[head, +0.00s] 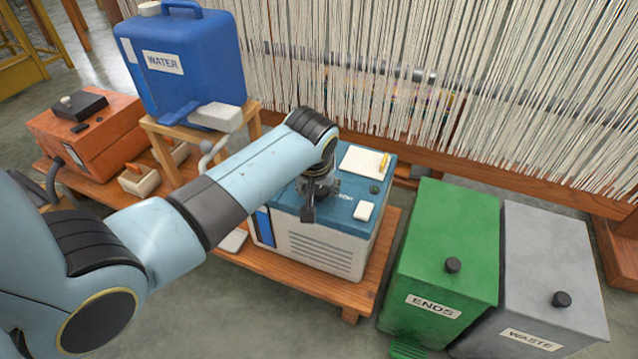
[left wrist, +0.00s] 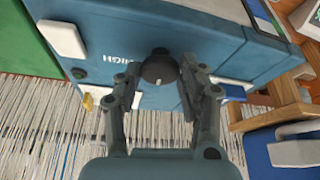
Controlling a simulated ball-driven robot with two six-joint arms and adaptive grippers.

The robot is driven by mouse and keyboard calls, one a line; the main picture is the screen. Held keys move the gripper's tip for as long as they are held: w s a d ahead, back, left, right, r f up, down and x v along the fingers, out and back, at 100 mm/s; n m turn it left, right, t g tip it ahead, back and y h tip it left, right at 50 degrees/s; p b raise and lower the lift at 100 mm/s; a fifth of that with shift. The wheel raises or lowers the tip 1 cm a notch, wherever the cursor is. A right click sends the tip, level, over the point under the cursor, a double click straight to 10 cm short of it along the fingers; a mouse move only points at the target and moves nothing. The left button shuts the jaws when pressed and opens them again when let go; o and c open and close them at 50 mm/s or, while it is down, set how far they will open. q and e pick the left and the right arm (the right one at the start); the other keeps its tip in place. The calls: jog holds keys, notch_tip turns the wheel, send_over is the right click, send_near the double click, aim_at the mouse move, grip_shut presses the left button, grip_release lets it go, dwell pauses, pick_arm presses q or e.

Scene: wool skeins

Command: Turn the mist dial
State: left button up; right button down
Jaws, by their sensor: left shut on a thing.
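The humidifier-like box (head: 330,240) with a teal top and a white slatted front stands on a low wooden bench. The dark round mist dial (left wrist: 159,68) shows in the left wrist view, with "HIGH" lettering to its left. My left gripper (head: 310,203) points down onto the box's top and is shut on the dial, one finger on each side. In the head view the gripper hides the dial. The dial's exact setting cannot be made out. My right gripper is not in view.
A white pad with a yellow pencil (head: 363,161) and a small white block (head: 364,211) lie on the box's top. A blue water tank (head: 185,60) stands behind my left arm. A green ENDS bin (head: 450,240) and a grey WASTE bin (head: 550,260) stand to the right.

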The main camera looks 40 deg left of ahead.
pick_arm(q)
jog(key=shift+w+d+r+n+g+y+p, duration=0.15)
jog(key=shift+n+g+y+p, duration=0.25)
jog(key=shift+n+p, duration=0.65)
jog(key=shift+n+y, duration=0.3)
jog(key=shift+n, duration=0.75)
jog(key=n+g, duration=0.1)
jog(key=n, duration=0.2)
jog(key=shift+y+p, duration=0.3)
jog(key=shift+y, duration=0.1)
jog(key=shift+w+f+n+g, duration=0.15)
jog(key=shift+n+g, duration=0.65)
jog(key=shift+n, duration=1)
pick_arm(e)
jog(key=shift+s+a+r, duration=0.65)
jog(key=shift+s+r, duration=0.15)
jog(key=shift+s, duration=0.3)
